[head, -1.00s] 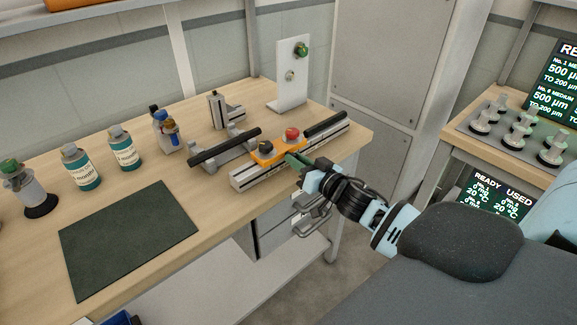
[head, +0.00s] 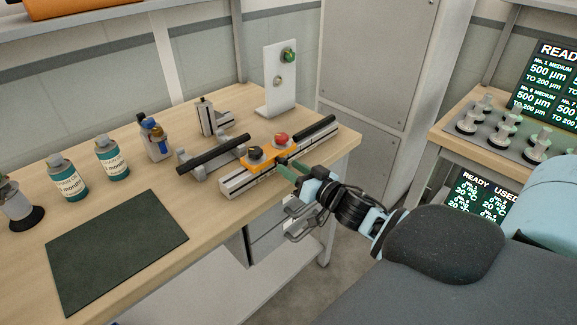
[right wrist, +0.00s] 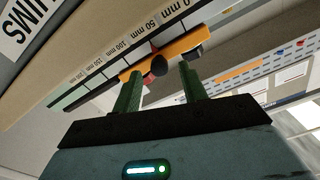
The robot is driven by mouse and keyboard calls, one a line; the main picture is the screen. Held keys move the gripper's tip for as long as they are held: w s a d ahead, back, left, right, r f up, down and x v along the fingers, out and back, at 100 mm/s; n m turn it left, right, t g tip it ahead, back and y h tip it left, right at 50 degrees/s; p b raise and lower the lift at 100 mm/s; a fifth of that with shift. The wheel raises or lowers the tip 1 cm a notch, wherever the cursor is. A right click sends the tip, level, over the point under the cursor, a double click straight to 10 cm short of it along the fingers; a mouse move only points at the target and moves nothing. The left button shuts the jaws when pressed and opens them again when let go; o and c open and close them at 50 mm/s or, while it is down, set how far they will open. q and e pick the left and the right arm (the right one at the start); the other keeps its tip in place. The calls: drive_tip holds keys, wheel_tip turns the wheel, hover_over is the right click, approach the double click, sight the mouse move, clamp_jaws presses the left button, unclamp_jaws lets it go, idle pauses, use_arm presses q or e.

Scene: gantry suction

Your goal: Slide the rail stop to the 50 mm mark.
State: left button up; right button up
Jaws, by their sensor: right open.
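The rail stop is an orange slider (head: 268,149) with a black knob and a red knob. It sits on a pale rail (head: 236,186) on the bench. In the right wrist view the orange stop (right wrist: 181,47) lies across the rail, beside a printed scale (right wrist: 141,36) with the 50 mm and 100 mm labels showing. My right gripper (head: 288,172) is at the near side of the rail, close to the stop. In the right wrist view its two green fingers (right wrist: 158,88) are apart, with their tips just short of the stop and nothing visibly held. My left gripper is not in view.
A dark bar on a stand (head: 207,158) lies behind the rail. An upright white plate (head: 279,75) stands at the back. Teal bottles (head: 112,160) and a dark mat (head: 116,250) are to the left. A second bench (head: 455,137) with several pegs is at the right.

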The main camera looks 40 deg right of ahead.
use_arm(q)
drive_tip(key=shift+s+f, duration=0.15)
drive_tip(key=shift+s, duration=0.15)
use_arm(e)
drive_tip(key=shift+s+d, duration=0.15)
drive_tip(key=shift+s, duration=1.3)
drive_tip(key=shift+s+d, duration=0.1)
drive_tip(key=shift+s, duration=1.3)
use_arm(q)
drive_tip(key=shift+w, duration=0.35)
